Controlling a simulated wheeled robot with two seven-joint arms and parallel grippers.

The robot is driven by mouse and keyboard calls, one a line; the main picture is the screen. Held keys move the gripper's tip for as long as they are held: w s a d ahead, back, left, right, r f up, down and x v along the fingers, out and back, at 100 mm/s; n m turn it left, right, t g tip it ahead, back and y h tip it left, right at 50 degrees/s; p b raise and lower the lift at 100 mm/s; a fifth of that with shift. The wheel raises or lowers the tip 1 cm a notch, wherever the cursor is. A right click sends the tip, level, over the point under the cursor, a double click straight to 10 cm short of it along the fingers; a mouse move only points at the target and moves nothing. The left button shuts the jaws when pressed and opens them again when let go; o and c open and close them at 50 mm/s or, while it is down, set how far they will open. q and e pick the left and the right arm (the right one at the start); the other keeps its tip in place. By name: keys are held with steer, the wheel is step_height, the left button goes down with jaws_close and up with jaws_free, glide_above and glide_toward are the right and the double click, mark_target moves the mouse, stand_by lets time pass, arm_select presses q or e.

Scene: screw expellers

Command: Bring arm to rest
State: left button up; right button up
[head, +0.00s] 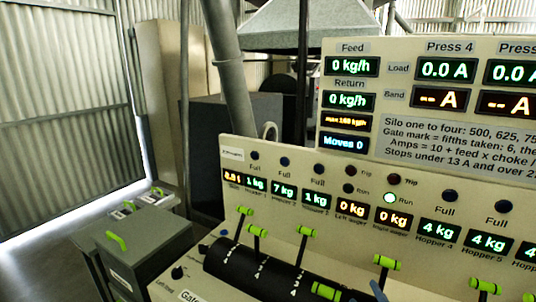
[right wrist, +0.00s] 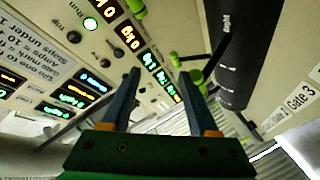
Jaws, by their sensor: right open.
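My right gripper (head: 376,292) shows only as blue fingertips at the bottom edge of the head view, in front of the control desk's lever row. In the right wrist view the right gripper (right wrist: 162,76) has its two fingers well apart with nothing between them. Its fingers point toward the panel displays and green-tipped levers, and I cannot tell how close they are. My left gripper is not in view. The rest of the right arm is hidden below the head view.
The control panel (head: 238,152) carries lit displays and lamps. Green-handled levers (head: 257,231) rise from a dark drum (head: 235,268) below it. Grey bins (head: 150,248) with green handles stand at left. A metal duct (head: 228,70) stands behind. Open floor (head: 40,262) lies at far left.

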steer(key=s+a+f+m+g+y, duration=0.15)
steer(key=s+f+m+g, duration=0.35)
steer(key=s+f, duration=0.5)
steer(key=s+a+f+m+g, duration=0.25)
steer(key=s+f+g, duration=0.5)
steer(key=s, duration=0.45)
step_height(320, 180, down, 22)
steer(key=s+d+g+b, duration=0.1)
steer(key=s+b, duration=0.1)
steer(key=b, duration=0.4)
steer(key=s+d+f+g+b, duration=0.1)
steer(key=s+f+b, duration=0.3)
steer(key=s+f, duration=0.8)
step_height(320, 180, down, 3)
steer(key=shift+d+r, duration=0.15)
steer(key=shift+d, duration=0.4)
steer(key=shift+s, duration=0.15)
